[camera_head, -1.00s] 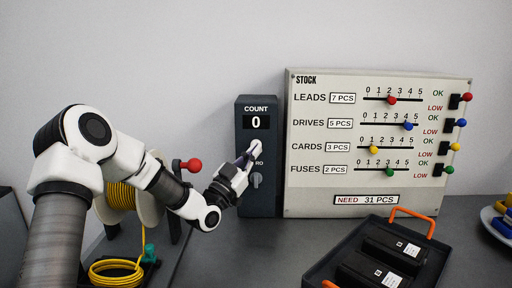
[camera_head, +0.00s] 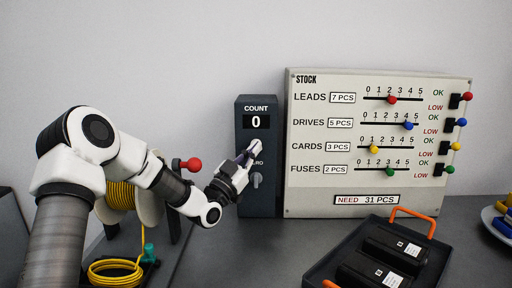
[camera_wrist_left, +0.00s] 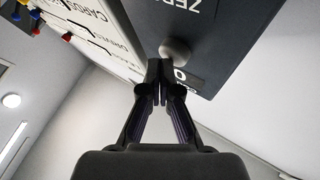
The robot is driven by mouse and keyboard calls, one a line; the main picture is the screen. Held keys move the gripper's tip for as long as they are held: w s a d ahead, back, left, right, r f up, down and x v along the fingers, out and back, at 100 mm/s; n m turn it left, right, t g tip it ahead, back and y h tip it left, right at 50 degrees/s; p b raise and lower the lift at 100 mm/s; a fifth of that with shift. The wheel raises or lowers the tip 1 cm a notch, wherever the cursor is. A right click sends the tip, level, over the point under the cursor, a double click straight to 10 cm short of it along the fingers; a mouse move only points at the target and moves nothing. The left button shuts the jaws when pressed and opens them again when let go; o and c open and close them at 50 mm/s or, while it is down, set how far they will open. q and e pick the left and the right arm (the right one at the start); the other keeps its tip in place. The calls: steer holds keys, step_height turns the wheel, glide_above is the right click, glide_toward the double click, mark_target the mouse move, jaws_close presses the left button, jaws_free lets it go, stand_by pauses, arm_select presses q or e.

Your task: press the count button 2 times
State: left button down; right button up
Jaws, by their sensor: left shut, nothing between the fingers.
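The dark count box (camera_head: 258,195) stands upright against the wall, and its display (camera_head: 256,122) reads 0. The pale round count button (camera_head: 256,145) sits below the display and is partly covered by my left gripper (camera_head: 247,156). In the left wrist view the count button (camera_wrist_left: 175,49) lies just beyond the shut, empty fingertips of my left gripper (camera_wrist_left: 158,68). I cannot tell whether they touch it. A grey knob (camera_head: 257,181) sits below the partly hidden ZERO label. My right gripper is not in view.
A stock board (camera_head: 375,185) with coloured sliders stands right of the count box. A black tray (camera_head: 322,262) with orange handles holds dark packs in front. A yellow cable reel (camera_head: 121,195) and a red-knobbed lever (camera_head: 191,164) are at the left. A plate's edge shows at far right.

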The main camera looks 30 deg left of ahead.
arm_select(q)
steer(key=shift+w+a, duration=0.1)
steer(key=shift+w, duration=0.1)
stand_by(0.6)
steer(key=shift+s+d, duration=0.45)
steer(key=shift+s, duration=0.3)
steer(key=shift+s+d, duration=0.1)
steer(key=s+d, duration=0.1)
steer(key=s, duration=0.1)
steer(key=s+d, duration=0.1)
steer(key=s, duration=0.1)
steer(key=shift+d+b, duration=0.2)
steer(key=shift+b, duration=0.2)
stand_by(1.5)
